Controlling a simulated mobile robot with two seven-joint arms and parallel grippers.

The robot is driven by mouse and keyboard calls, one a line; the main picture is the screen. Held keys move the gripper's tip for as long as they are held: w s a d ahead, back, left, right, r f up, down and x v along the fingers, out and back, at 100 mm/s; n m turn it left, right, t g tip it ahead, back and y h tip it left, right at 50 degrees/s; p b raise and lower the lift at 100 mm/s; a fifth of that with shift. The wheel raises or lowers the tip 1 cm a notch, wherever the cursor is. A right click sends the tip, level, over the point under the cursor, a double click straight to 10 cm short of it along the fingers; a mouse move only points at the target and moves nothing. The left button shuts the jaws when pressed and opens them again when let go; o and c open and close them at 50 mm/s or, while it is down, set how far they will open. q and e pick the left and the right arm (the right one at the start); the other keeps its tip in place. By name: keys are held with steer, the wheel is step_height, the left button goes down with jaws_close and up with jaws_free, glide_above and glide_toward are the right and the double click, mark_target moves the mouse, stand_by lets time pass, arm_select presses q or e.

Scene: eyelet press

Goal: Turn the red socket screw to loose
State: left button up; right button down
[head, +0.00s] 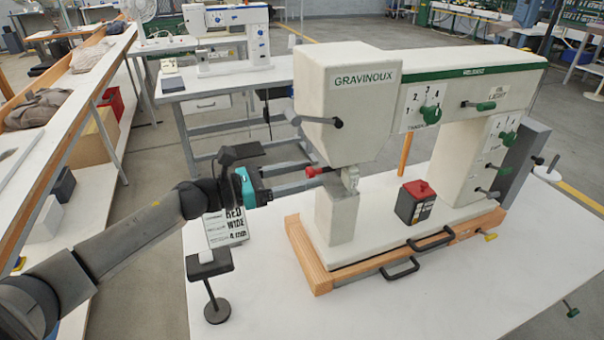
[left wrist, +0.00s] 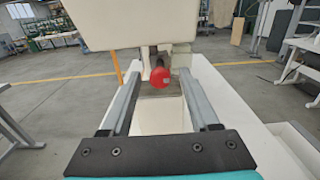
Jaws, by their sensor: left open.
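The red socket screw (head: 312,171) sticks out to the left from the lower head of the cream eyelet press (head: 372,108), above its pedestal. In the left wrist view the round red screw head (left wrist: 162,77) faces me, with a dark recess in it. My left gripper (head: 306,178) is level with the screw and points at it from the left. In the left wrist view its two grey fingers (left wrist: 160,76) are open, one on each side of the screw. A gap shows between each finger and the red head. My right gripper is in neither view.
A tilted card on a black stand (head: 222,258) is below my left wrist. A black and red box (head: 415,201) sits on the press base. Two black handles (head: 400,269) are at the front of the wooden frame. The white table (head: 440,310) is clear in front.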

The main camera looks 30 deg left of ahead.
arm_select(q)
jaws_close()
stand_by(0.5)
